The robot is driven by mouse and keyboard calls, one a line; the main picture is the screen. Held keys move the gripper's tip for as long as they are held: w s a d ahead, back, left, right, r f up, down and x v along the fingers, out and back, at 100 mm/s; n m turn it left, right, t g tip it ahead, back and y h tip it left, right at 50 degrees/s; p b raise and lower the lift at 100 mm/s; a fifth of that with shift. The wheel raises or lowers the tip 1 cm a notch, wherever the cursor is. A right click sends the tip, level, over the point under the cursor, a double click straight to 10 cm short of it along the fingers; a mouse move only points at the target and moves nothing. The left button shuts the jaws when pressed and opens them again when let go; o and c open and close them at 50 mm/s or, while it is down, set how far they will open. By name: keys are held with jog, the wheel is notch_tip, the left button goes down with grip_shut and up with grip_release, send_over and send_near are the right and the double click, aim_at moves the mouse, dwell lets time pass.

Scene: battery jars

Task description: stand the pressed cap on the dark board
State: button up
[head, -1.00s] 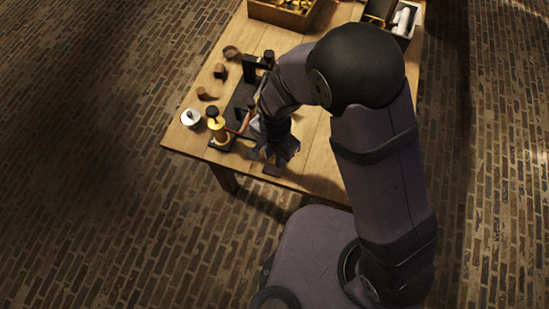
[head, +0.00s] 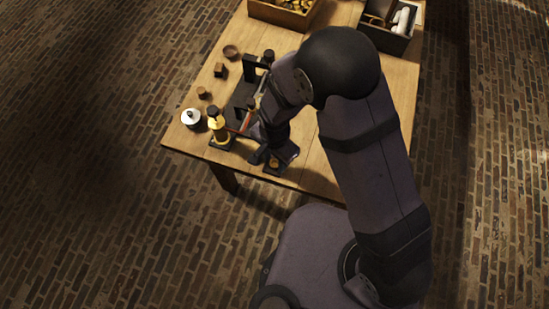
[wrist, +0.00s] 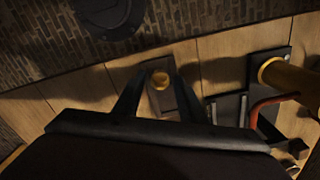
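The pressed cap, which looks brass-coloured (head: 274,161), shows over a small dark board (head: 270,171) near the table's front edge. In the wrist view the round cap (wrist: 160,81) appears over one end of the dark board (wrist: 168,103). My gripper (head: 274,156) is low over the board. In the wrist view its two fingers (wrist: 158,71) stand on either side of the cap, with a narrow gap visible, so it looks open. The cap looks upright; its underside and exact contact with the board are hidden.
Left of my gripper stands a brass press (head: 218,126) with a reddish lever (head: 246,121). A white-lidded jar (head: 191,118) is at the left edge. Small brown pieces (head: 202,93) lie behind. A wooden box (head: 281,14) and a dark tray (head: 384,38) are at the back.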

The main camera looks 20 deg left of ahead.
aim_at(277, 164)
notch_tip(277, 164, up, 12)
jog(key=b, duration=0.2)
jog(key=shift+r, duration=0.2)
dwell(0.6)
jog(key=s+d+r+n, duration=0.1)
jog(key=d+n, duration=0.1)
jog(key=d, duration=1.1)
jog(key=d+r+n, duration=0.1)
jog(key=d+n, duration=0.1)
jog(key=d, duration=1.2)
jog(key=shift+s+r+n, duration=0.3)
jog(key=shift+s, duration=0.05)
